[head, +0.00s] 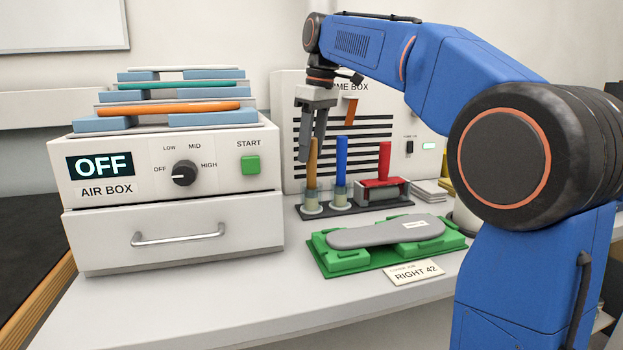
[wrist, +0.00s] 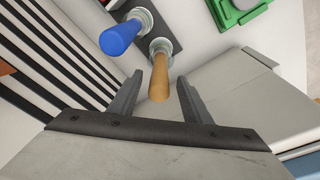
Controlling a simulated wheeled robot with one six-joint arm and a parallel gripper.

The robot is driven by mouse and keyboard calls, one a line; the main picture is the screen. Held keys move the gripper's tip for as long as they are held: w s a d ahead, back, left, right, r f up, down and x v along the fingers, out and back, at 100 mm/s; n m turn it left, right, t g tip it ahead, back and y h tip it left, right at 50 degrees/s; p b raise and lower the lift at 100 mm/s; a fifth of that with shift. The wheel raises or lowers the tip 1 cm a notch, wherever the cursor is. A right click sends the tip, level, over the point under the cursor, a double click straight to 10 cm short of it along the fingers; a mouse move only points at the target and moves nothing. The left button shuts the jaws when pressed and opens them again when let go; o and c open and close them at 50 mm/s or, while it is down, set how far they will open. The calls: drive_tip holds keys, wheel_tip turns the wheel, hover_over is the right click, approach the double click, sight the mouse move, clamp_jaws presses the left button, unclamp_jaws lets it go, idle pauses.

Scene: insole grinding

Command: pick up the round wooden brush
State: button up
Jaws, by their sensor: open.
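The round wooden brush (head: 312,163) stands upright with its tan handle up and its lower end in a small clear holder (head: 312,200) on a dark base. My gripper (head: 313,145) hangs above it, pointing down, with its fingers around the upper part of the handle in the head view. In the wrist view the gripper (wrist: 160,95) is open, and the wooden handle (wrist: 160,82) lies between the two fingers with gaps on both sides. No contact shows. The brush's bristles are hidden or too small to tell.
A blue-handled brush (head: 341,155) stands close on the right in the same rack (head: 375,206), then a red-handled tool (head: 384,165). The AIR BOX (head: 240,195) is left, the slatted FUME BOX (head: 290,100) behind. A grey insole (head: 370,236) lies on a green fixture (head: 330,262) in front.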

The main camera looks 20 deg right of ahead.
sight(310, 161)
drive_tip(key=f, duration=0.4)
drive_tip(key=shift+w+a, duration=0.15)
drive_tip(key=shift+w, duration=0.1)
drive_tip(key=c, duration=1.1)
drive_tip(key=shift+o, duration=0.2)
